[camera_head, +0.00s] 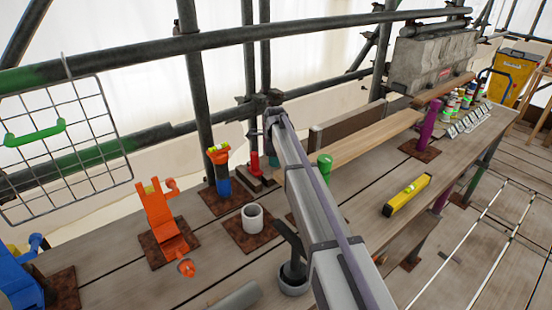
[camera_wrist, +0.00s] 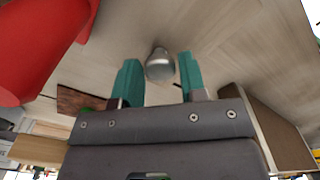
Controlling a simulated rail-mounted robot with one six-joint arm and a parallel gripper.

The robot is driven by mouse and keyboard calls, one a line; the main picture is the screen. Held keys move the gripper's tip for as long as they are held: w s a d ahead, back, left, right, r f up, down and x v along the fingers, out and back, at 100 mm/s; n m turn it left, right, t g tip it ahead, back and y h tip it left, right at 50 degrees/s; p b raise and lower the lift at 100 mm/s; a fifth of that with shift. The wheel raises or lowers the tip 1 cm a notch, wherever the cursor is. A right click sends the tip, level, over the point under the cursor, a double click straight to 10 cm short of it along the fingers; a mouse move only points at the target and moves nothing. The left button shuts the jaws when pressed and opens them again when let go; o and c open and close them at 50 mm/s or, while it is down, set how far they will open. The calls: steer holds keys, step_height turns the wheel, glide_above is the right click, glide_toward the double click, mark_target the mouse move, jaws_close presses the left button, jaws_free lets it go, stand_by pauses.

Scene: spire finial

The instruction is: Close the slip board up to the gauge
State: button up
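My gripper (camera_wrist: 160,82) is open, with two teal fingers apart. In the head view only a bit of teal (camera_head: 282,153) shows behind my arm. A rounded grey metal knob (camera_wrist: 160,66) shows between and beyond the fingertips; no grip on it is visible. A long pale board (camera_head: 375,138) lies along the bench in the head view, with a dark-faced board (camera_head: 345,125) standing behind it. The dark board appears at the right of the wrist view (camera_wrist: 262,115). I cannot tell which is the slip board, and no gauge is clearly identifiable.
A red tool (camera_head: 254,163) stands close left of my gripper and looms in the wrist view (camera_wrist: 45,45). Scaffold tubes (camera_head: 200,42) run behind.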

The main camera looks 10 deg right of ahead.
steer(key=o, duration=0.3)
step_height(320, 180, up, 11)
steer(key=p, duration=1.1)
steer(key=shift+f, duration=0.15)
steer(key=shift+d, duration=0.1)
